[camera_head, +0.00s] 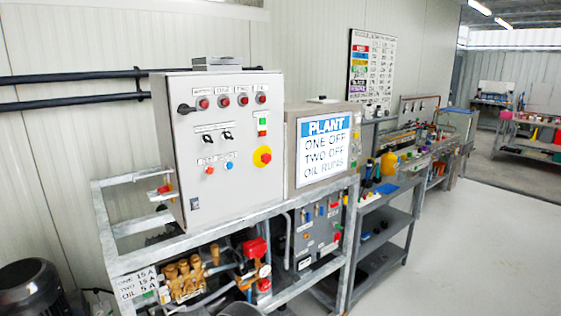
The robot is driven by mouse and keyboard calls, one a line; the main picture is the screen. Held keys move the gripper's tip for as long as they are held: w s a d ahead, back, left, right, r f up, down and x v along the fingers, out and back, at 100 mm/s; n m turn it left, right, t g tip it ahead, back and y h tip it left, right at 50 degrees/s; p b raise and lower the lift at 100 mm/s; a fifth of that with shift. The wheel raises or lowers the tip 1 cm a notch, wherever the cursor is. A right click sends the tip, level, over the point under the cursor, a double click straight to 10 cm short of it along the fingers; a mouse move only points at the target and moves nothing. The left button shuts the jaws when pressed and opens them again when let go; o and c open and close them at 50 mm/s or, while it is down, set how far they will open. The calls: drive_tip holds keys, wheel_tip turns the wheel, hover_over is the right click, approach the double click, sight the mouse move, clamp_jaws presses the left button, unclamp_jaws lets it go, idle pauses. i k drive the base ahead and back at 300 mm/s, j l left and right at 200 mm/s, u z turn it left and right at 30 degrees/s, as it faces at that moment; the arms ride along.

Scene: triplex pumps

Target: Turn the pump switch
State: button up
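A grey control cabinet (225,185) stands on a metal frame left of the middle. Two small black selector switches sit side by side on its front, a left one (210,138) and a right one (228,135). Their labels and exact knob positions are too small to read surely. A black handle (186,108) is at the upper left of the panel. A row of red lamps (224,101) runs along the top. Below the switches are an orange-red button (209,171) and a blue button (229,165). A red knob on a yellow disc (263,156) is at the right. My gripper is not in view.
A sign (325,150) beside the cabinet reads "PLANT ONE OFF TWO OFF OIL RUNS". A plate (137,287) reads 15 A, 15 A, 5 A. Brass pump parts (185,276) sit inside the frame (125,262). The pale floor (470,255) at right is clear.

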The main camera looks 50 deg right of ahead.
sight(206, 138)
drive_tip(key=z, duration=1.2)
